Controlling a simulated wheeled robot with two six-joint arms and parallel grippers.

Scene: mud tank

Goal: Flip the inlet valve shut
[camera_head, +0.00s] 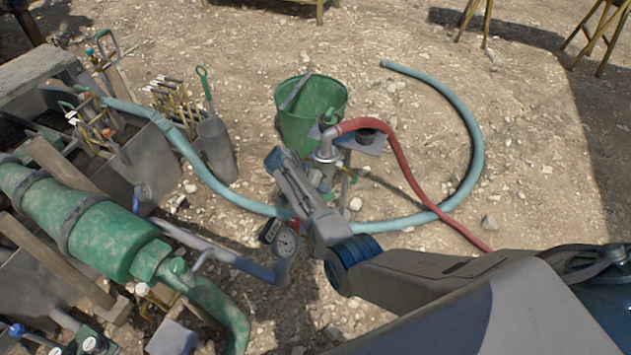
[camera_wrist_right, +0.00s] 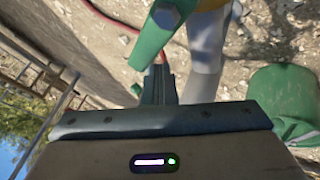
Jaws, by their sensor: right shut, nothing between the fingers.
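My right gripper (camera_head: 274,158) reaches in from the lower right in the head view, beside the small metal pump stand (camera_head: 326,150) with the red hose. In the right wrist view its fingers (camera_wrist_right: 158,80) are shut together with nothing between them. Just beyond the fingertips is a green lever (camera_wrist_right: 152,38) with a bolt at its top, likely the inlet valve's handle. It lies beside a pale grey pipe (camera_wrist_right: 205,55). I cannot tell whether the fingers touch it. In the head view my arm hides most of the valve area. My left gripper is not in view.
A green bucket (camera_head: 322,112) stands just behind the gripper. A red hose (camera_head: 405,175) runs right from the stand, and a blue hose (camera_head: 475,150) curves around it. Green pipework (camera_head: 100,235) and a tool-filled tank fill the left.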

